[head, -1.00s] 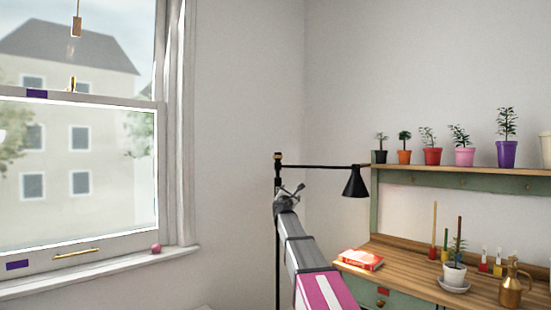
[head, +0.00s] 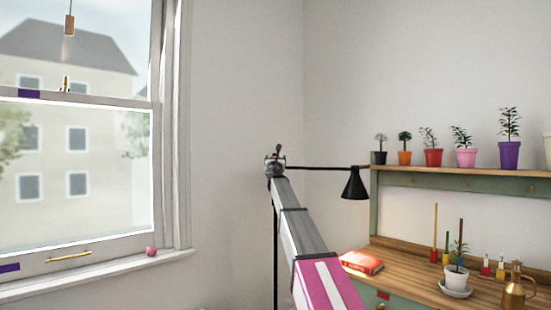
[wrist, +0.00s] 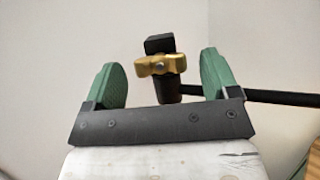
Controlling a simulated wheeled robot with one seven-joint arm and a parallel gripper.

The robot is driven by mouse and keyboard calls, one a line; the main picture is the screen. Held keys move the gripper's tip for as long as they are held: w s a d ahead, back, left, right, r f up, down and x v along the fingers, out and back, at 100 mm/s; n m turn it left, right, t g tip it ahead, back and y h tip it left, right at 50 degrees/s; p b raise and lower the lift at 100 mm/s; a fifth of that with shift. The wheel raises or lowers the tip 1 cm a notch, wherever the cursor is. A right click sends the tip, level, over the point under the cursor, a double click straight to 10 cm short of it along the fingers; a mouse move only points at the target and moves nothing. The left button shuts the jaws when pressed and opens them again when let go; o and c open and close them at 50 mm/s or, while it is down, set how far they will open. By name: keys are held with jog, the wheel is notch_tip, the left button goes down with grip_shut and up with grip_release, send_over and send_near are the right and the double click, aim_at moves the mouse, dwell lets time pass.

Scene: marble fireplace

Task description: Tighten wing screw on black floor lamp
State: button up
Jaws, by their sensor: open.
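The black floor lamp (head: 354,184) stands in the corner, with a thin upright pole and a horizontal arm ending in a cone shade. In the wrist view, its brass wing screw (wrist: 160,65) sits at the joint at the top of the dark pole, where the black arm (wrist: 285,97) runs off to the right. My gripper (wrist: 160,80) is open, with one green finger on each side of the wing screw and a visible gap to both. In the head view, my gripper (head: 275,158) is at the pole top and hides the joint and screw.
A desk (head: 425,275) with a red book (head: 361,262), a potted plant and a brass watering can stands at right. Several potted plants line the green shelf (head: 450,178) above. A window (head: 80,150) with a pink ball (head: 151,251) on its sill is at left.

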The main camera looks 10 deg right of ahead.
jog(key=x, duration=0.4)
jog(key=shift+w, duration=0.15)
jog(key=shift+c, duration=0.3)
jog(key=c, duration=0.9)
jog(key=shift+o, duration=0.2)
jog(key=shift+m+h, duration=0.5)
jog(key=shift+m, duration=0.6)
jog(key=o, duration=0.9)
jog(key=v, duration=1.1)
jog(key=shift+r, duration=0.15)
